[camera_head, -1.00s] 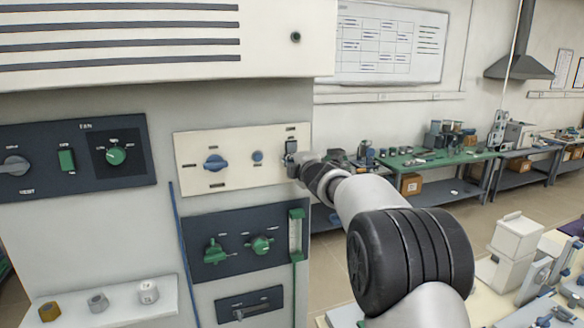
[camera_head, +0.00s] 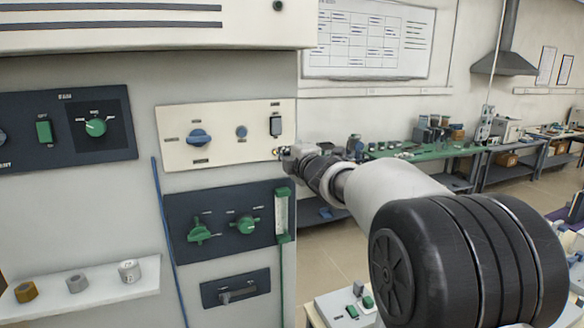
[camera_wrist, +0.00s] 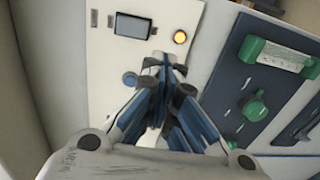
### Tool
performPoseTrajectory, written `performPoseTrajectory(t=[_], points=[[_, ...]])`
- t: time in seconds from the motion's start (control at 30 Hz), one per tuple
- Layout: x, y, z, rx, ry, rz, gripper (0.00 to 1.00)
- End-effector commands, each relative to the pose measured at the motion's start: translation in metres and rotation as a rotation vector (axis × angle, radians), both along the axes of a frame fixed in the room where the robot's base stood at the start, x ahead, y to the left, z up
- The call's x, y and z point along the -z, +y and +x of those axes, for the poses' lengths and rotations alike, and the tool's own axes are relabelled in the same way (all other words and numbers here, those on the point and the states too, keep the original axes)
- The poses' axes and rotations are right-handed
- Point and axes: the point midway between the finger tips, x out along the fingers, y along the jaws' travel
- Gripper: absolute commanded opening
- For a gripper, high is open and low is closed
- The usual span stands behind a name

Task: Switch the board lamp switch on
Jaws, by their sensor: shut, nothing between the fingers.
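The cream panel (camera_head: 178,154) carries a dark rectangular rocker switch (camera_head: 276,125) at its upper right, under a small label. The switch is uncovered in the head view and also shows at the top of the wrist view (camera_wrist: 132,26). An amber indicator lamp (camera_wrist: 180,37) glows beside it in the wrist view. My gripper (camera_head: 284,153) is just below the switch at the panel's right edge. In the wrist view its shut, empty fingertips (camera_wrist: 165,62) lie below the switch and lamp, apart from the switch. Whether they touch the panel is unclear.
The cream panel also has a blue knob (camera_head: 199,137) and a blue button (camera_head: 241,132). A dark panel (camera_head: 220,220) with green valves sits below. Benches stand at the right.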

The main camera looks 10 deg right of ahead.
Motion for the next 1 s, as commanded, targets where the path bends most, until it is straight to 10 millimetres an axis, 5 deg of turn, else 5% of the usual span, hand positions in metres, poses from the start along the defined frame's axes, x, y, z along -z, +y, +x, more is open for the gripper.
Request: performPoseTrajectory(t=[0.2, 0.7, 0.87, 1.0], points=[[0.001, -0.006, -0.024, 0.002, -0.003, 0.0, 0.0], [0.006, -0.011, -0.036, 0.031, 0.019, 0.034, 0.0], [0.04, -0.034, -0.091, 0.196, 0.152, 0.23, 0.0], [0.103, -0.054, -0.176, 0.407, 0.333, 0.5, 0.0]])
